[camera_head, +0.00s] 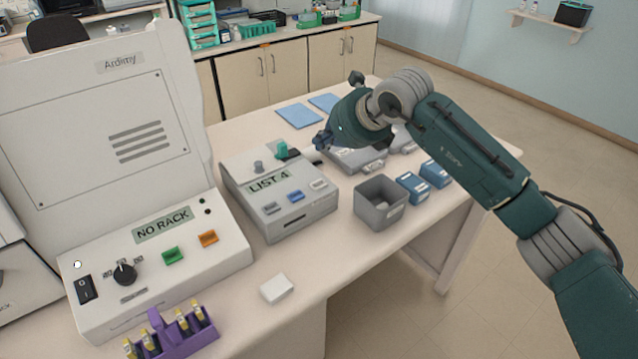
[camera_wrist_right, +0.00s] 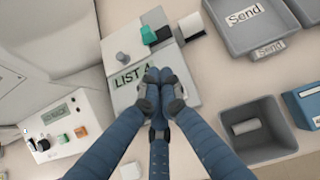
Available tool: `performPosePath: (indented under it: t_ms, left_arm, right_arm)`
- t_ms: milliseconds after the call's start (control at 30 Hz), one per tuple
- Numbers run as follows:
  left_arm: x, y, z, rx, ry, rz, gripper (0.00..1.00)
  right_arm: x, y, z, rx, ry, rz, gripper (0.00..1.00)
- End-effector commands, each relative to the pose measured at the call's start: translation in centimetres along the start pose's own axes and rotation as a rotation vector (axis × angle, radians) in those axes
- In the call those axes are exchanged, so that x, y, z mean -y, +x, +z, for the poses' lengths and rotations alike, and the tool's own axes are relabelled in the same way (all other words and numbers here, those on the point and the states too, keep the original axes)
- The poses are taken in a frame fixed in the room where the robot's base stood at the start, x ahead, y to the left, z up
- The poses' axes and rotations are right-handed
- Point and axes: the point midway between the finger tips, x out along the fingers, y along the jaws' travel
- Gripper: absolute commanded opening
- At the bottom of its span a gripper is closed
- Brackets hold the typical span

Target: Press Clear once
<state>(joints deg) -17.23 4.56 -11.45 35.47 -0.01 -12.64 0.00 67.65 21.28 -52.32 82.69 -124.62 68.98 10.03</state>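A grey device (camera_head: 290,222) with a display reading "LIST 4" (camera_head: 268,184) stands mid-table. Its front panel has a grey button (camera_head: 270,208), a blue button (camera_head: 296,197) and a pale button (camera_head: 320,184); their labels are too small to read, so I cannot tell which is Clear. My right gripper (camera_head: 322,141) is in the air near the device's back right side in the head view. In the right wrist view its fingers (camera_wrist_right: 158,76) are drawn together with nothing between them, covering part of the device's front and display. My left gripper is out of view.
A larger machine (camera_head: 150,285) reading "NO RACK" stands left, with a purple rack (camera_head: 178,340) before it. A grey bin (camera_head: 379,206), blue boxes (camera_head: 412,188) and grey trays marked "Send" (camera_wrist_right: 246,25) stand right. A white block (camera_head: 277,288) lies in front.

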Motion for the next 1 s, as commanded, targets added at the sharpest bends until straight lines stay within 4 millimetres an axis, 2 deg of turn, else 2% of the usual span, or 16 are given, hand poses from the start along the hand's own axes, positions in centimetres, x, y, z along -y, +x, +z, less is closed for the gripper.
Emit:
performPosePath:
  t_ms: [267,667,800,1000]
  left_arm:
    - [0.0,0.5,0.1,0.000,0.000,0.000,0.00]
    - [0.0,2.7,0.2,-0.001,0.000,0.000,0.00]
    - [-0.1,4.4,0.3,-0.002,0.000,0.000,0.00]
    - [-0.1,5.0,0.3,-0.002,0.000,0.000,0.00]
  right_arm:
    - [-0.1,0.7,-0.7,0.001,0.001,0.003,0.00]
    - [-0.1,4.3,-4.5,0.000,0.002,0.003,0.00]
    - [-0.1,5.7,-5.8,0.001,0.000,0.002,0.00]
    - [-0.1,6.2,-6.3,0.002,0.000,0.002,0.00]
